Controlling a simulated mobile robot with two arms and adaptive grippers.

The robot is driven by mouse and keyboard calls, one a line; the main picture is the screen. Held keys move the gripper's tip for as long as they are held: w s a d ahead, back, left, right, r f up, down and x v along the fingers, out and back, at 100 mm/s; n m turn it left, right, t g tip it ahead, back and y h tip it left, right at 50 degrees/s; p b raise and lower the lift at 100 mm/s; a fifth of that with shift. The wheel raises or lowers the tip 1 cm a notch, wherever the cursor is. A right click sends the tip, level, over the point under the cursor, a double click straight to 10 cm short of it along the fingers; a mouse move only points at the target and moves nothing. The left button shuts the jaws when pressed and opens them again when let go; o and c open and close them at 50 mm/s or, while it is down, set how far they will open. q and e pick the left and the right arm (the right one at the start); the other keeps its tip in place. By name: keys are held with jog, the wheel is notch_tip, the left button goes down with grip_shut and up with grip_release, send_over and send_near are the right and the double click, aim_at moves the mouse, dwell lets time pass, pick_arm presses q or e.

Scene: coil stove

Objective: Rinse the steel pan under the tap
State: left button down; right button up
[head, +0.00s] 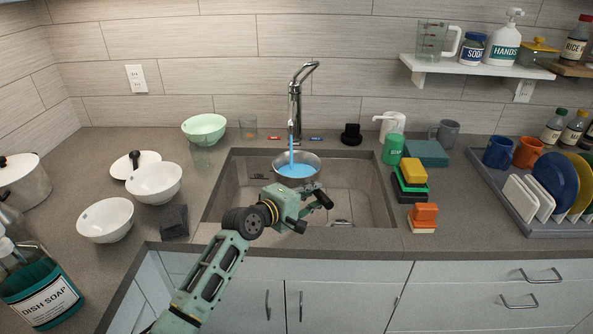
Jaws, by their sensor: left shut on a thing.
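The steel pan (312,160) is held over the sink, under the tap (295,98). A blue stream runs from the spout into the pan, and blue water shows inside it. The pan looks roughly level. Its dark handle (322,197) points toward me and to the lower right. My left gripper (312,205) is shut on the handle, and the arm reaches in from the bottom left. The fingers partly hide the handle. The sink (237,183) is a rectangular basin under the pan. My right gripper is not in view.
White bowls (155,182) and a dark block (174,222) stand left of the sink. Sponges (413,172) and a green soap container (393,148) are close on its right. A dish rack (520,205) with plates is farther right. The front counter strip is clear.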

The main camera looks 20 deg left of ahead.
aim_at(329, 200)
pick_arm(q)
jog(key=shift+s+d+r+p, duration=0.2)
jog(key=shift+s+d+p, duration=0.45)
jog(key=shift+d+p, duration=0.25)
jog(key=shift+s+d+r+p, duration=0.15)
jog(key=shift+s+d+p, duration=0.45)
jog(key=shift+d+p, duration=0.3)
jog(key=shift+s+d+f, duration=0.1)
jog(key=shift+s+d, duration=0.2)
jog(key=shift+d, duration=0.05)
jog(key=shift+p, duration=0.3)
jog(key=p, duration=0.1)
jog(key=s+d+r+p, duration=0.1)
jog(key=shift+d+r+p, duration=0.1)
jog(key=shift+r+p, duration=0.2)
jog(key=shift+p, duration=0.05)
jog(key=s+d+r+p, duration=0.1)
jog(key=p, duration=0.1)
jog(key=s+d+r+p, duration=0.1)
jog(key=p, duration=0.1)
jog(key=shift+d+r+p, duration=0.15)
jog(key=shift+d+p, duration=0.15)
jog(key=shift+d, duration=0.1)
